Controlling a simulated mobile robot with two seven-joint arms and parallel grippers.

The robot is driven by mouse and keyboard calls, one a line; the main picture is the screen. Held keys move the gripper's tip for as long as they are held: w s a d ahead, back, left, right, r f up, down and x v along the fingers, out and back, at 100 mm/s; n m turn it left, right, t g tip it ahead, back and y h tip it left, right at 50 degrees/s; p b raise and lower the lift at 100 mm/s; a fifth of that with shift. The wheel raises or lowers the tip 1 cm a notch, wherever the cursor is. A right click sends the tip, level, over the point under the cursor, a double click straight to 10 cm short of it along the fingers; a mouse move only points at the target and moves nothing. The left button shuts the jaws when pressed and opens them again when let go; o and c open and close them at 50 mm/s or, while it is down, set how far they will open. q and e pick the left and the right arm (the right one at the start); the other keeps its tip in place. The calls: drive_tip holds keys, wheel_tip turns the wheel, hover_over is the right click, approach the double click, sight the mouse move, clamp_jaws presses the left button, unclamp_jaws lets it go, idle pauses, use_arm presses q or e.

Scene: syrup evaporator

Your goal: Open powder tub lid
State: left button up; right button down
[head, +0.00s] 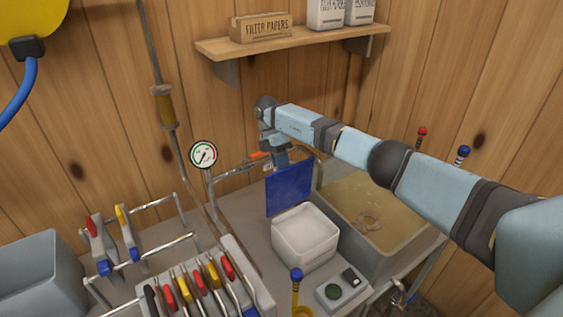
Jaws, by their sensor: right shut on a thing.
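The white powder tub (303,252) stands on the grey counter, and pale contents show inside its open top. Its blue lid (289,190) stands roughly upright at the tub's back left edge, swung up off the opening. My right gripper (281,164) reaches over from the right and is shut on the lid at its top edge. The lid partly hides the fingers. My left gripper is not in view.
A sink-like basin (410,240) of amber liquid lies right of the tub. A pressure gauge (203,154) and a rack of coloured-handled tools (197,285) stand left. A shelf (290,42) hangs above.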

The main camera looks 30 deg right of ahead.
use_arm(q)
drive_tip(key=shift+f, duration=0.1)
use_arm(e)
drive_tip(key=shift+s+a+f, duration=0.1)
drive_tip(key=shift+s+f, duration=0.05)
drive_tip(key=shift+f, duration=0.25)
drive_tip(key=c, duration=1.4)
unclamp_jaws()
drive_tip(key=shift+o, duration=1.2)
drive_tip(key=shift+w+f, duration=0.1)
drive_tip(key=shift+w, duration=0.15)
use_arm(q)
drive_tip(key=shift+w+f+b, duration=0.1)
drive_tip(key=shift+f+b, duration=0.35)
use_arm(e)
drive_tip(key=v, duration=1.4)
drive_tip(key=shift+f, duration=0.1)
